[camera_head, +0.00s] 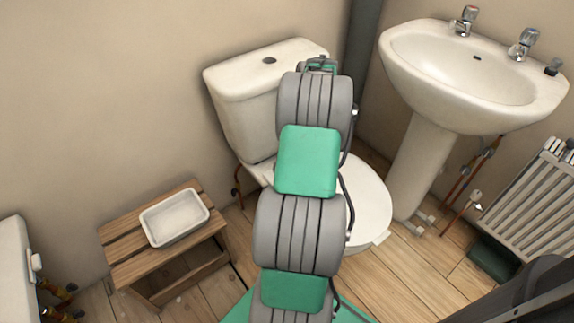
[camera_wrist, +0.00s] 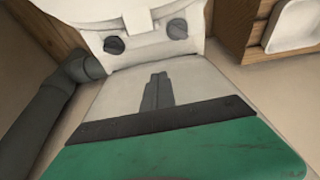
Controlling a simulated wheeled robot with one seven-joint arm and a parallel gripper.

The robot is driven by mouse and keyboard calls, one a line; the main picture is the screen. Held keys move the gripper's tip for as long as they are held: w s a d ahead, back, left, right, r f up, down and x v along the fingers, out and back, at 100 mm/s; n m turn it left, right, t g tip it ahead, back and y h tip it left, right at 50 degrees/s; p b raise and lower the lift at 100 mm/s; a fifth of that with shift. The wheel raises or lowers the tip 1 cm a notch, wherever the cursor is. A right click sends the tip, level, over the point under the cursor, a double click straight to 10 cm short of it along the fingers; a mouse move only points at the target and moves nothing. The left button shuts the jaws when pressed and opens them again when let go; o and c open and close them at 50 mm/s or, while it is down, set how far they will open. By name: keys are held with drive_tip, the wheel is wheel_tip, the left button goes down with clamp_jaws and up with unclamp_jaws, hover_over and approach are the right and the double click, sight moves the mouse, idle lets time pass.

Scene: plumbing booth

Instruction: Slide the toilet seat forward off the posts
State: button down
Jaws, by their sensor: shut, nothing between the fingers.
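The toilet seat (camera_head: 367,205) is white and lies flat on the pan, its left part hidden behind my arm in the head view. In the wrist view a white seat or pan surface (camera_wrist: 135,10) shows along the top edge. Two dark round post caps (camera_wrist: 115,45) (camera_wrist: 177,28) stand out at its near end. My gripper (camera_wrist: 157,80) is shut and empty, its fingers pointing toward the caps, apart from them in the picture. In the head view my arm reaches to the cistern (camera_head: 245,110) and hides the fingers and the posts.
A wooden crate (camera_head: 165,268) with a white tray (camera_head: 175,218) stands left of the toilet. A washbasin (camera_head: 470,85) on a pedestal (camera_head: 420,165) and a radiator (camera_head: 530,205) are at the right.

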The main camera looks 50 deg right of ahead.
drive_tip(key=d+f+b, duration=0.1)
drive_tip(key=f, duration=0.3)
drive_tip(key=w+d+f+b, duration=0.1)
drive_tip(key=f, duration=0.3)
drive_tip(key=d+f+b, duration=0.1)
drive_tip(key=d+f, duration=0.1)
drive_tip(key=f, duration=0.2)
drive_tip(key=shift+w+f+b, duration=0.35)
drive_tip(key=shift+b, duration=0.05)
drive_tip(key=s, duration=0.3)
drive_tip(key=shift+a+r+b, duration=0.25)
drive_tip(key=shift+a+b, duration=0.05)
drive_tip(key=shift+b, duration=0.1)
drive_tip(key=shift+s+a, duration=0.1)
drive_tip(key=shift+s, duration=0.2)
drive_tip(key=shift+s, duration=0.1)
drive_tip(key=s, duration=0.2)
drive_tip(key=s+a+p, duration=0.1)
drive_tip(key=s, duration=0.1)
drive_tip(key=s+p, duration=0.1)
drive_tip(key=s, duration=0.1)
drive_tip(key=shift+s+a, duration=0.35)
drive_tip(key=shift+s, duration=0.05)
drive_tip(key=shift+w, duration=0.1)
